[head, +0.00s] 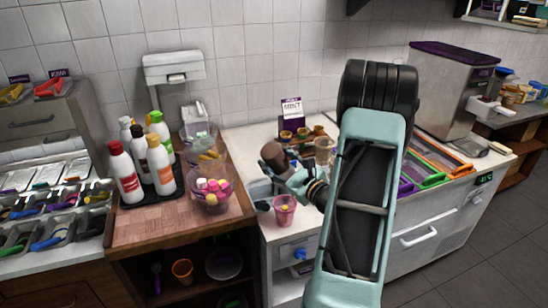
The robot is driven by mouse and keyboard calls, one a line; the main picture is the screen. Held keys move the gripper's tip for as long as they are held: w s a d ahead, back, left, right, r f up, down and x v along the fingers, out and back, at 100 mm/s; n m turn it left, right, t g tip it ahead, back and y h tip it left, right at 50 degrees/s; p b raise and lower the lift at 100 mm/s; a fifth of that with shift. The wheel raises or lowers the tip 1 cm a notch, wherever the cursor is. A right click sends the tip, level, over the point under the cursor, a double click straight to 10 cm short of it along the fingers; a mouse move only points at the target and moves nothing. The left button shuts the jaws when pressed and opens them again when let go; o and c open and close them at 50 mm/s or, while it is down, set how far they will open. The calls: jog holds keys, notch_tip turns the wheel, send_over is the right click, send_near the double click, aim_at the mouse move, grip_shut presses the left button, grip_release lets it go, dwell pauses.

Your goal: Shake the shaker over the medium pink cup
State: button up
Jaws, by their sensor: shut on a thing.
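The pink cup (284,212) stands on the white counter near its front left edge, with small yellow and pink bits showing inside. My gripper (281,176) is above and just behind the cup in the picture. It is shut on a brown shaker (272,155), which is held tilted, up and to the left of the cup. The shaker's lower end and the exact finger contact are too small to make out. My forearm hides the counter to the right of the gripper.
A clear cup (323,149) and a wooden holder with small brown cups stand close behind the gripper. A clear bowl of colourful pieces (211,195) and several sauce bottles (146,160) are on the wooden counter to the left. Topping trays (432,160) lie right of my arm.

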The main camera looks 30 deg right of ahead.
aim_at(275, 145)
jog(key=shift+r+p, duration=1.4)
jog(key=shift+r, duration=1.4)
jog(key=shift+f+b, duration=1.75)
jog(key=shift+f, duration=1.9)
notch_tip(275, 145, up, 3)
jog(key=p, duration=0.2)
jog(key=shift+f+p, duration=0.1)
jog(key=shift+p, duration=0.25)
jog(key=shift+r+p, duration=0.5)
jog(key=shift+r, duration=1.9)
jog(key=shift+f, duration=0.1)
